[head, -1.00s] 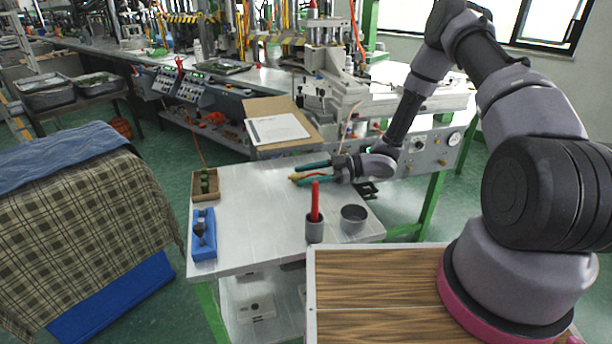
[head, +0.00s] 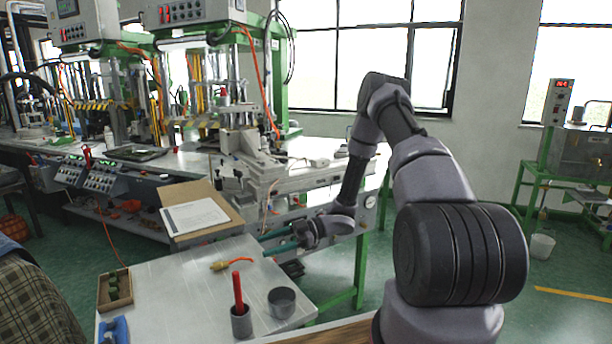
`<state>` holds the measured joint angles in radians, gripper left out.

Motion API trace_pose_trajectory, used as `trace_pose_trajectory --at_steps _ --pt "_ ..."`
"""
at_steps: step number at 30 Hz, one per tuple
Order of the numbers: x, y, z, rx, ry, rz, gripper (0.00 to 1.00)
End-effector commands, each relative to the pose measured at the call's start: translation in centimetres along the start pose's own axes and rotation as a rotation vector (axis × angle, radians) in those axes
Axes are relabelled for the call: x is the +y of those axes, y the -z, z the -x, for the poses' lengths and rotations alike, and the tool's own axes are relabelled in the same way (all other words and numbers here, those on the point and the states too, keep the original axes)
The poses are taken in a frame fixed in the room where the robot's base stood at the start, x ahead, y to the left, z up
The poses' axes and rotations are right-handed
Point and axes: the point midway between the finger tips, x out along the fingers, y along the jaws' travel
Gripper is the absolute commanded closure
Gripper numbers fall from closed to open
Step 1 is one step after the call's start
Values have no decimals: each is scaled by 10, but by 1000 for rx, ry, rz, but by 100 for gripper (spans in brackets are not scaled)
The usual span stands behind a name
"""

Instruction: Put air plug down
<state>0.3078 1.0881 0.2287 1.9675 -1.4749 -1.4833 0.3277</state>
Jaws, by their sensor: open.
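The air plug (head: 232,265), a small yellow and red piece, lies on the metal table (head: 175,290) near its back edge. My gripper (head: 263,244) has teal fingers and reaches in over the table's back right edge. Its fingers are open and apart from each other, with nothing between them. The plug lies to the left of and nearer than the fingertips, apart from them.
On the table stand a grey cup holding a red stick (head: 240,302), a dark round bowl (head: 282,303), a wooden box with green pieces (head: 115,288) and a blue holder (head: 113,330). A cardboard sheet with white paper (head: 197,217) is behind. The table middle is clear.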

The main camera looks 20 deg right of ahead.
Motion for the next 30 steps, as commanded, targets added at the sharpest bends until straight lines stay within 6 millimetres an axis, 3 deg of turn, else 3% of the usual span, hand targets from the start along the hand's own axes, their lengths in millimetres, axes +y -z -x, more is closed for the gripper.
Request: trace_pose_trajectory --at_steps 4,8,12,16,20,23,27,30 --pt "39 11 10 -136 -87 1 42" --pt "98 33 38 -359 -264 -19 42" --pt "151 74 84 -584 -502 -68 42" --pt "176 125 133 -743 -735 -141 42" --pt "176 183 180 -848 -969 -250 42" --pt "158 228 210 -888 -1138 -363 42" --pt "112 285 238 -883 -1343 -561 42" --pt "68 318 245 -836 -1453 -732 42"
